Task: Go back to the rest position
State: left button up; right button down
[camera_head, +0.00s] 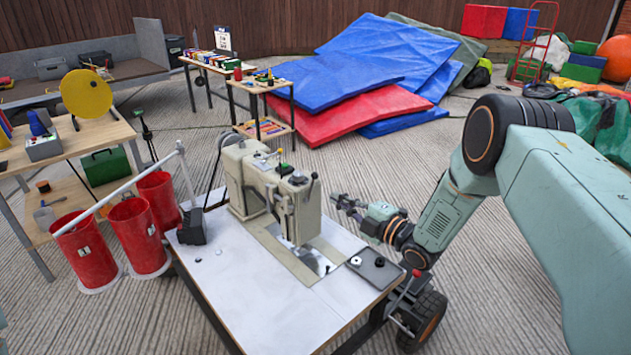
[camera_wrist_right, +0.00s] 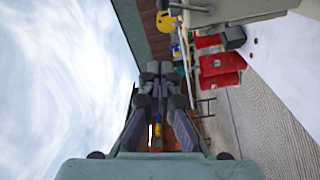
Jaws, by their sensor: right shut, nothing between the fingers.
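My right arm comes in from the right, and its gripper (camera_head: 346,203) is shut and empty. It is held just to the right of a beige sewing machine (camera_head: 268,190), beside the machine's head and above the right part of the table. I cannot tell if they touch, but a gap seems to show. In the right wrist view the gripper's dark fingers (camera_wrist_right: 160,72) are together with nothing between them. My left gripper is not in view.
The machine stands on a white-topped table (camera_head: 240,310) with a black tray (camera_head: 374,268) at its right corner. A workbench (camera_head: 95,137) stands further left. Blue and red mats (camera_head: 370,105) lie behind. Ribbed floor between is clear.

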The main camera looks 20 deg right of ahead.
jog(key=s+a+f+m+g+h, duration=0.2)
jog(key=s+f+m+g+h, duration=0.5)
jog(key=s+f+m, duration=1.05)
jog(key=s+a+f+m+g+h, duration=0.1)
jog(key=s+g, duration=0.8)
jog(key=s, duration=2)
jog(key=shift+s+a+f+m, duration=0.3)
jog(key=shift+a+f+m, duration=0.15)
jog(key=shift+a+m, duration=0.7)
